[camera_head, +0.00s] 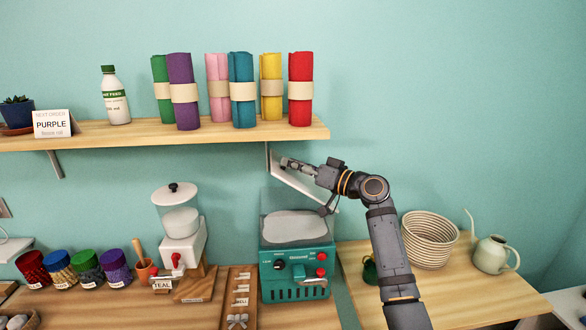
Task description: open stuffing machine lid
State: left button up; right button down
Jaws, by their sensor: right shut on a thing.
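The stuffing machine (297,262) is a teal box with knobs and red buttons on its front, standing on the counter below the shelf. Its lid (291,182) is a pale panel raised at a slant above the grey top. My right gripper (288,163) reaches in from the right over the machine and is shut at the lid, by its upper part. The fingers are small here, and the exact contact is hard to make out. My arm hides part of the lid's right side. My left gripper is not in view.
The wooden shelf (200,134) with several coloured fabric rolls hangs close above the lid. A white dispenser (182,233) stands left of the machine. A woven basket (430,241) and a pale watering can (492,255) stand at the right.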

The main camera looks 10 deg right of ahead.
jog(key=shift+f, duration=0.1)
jog(key=c, duration=1.1)
grip_release()
jog(key=shift+d, duration=0.15)
jog(key=shift+c, duration=0.2)
jog(key=r+v, duration=0.1)
jog(key=v, duration=1.1)
jog(key=shift+f, duration=0.35)
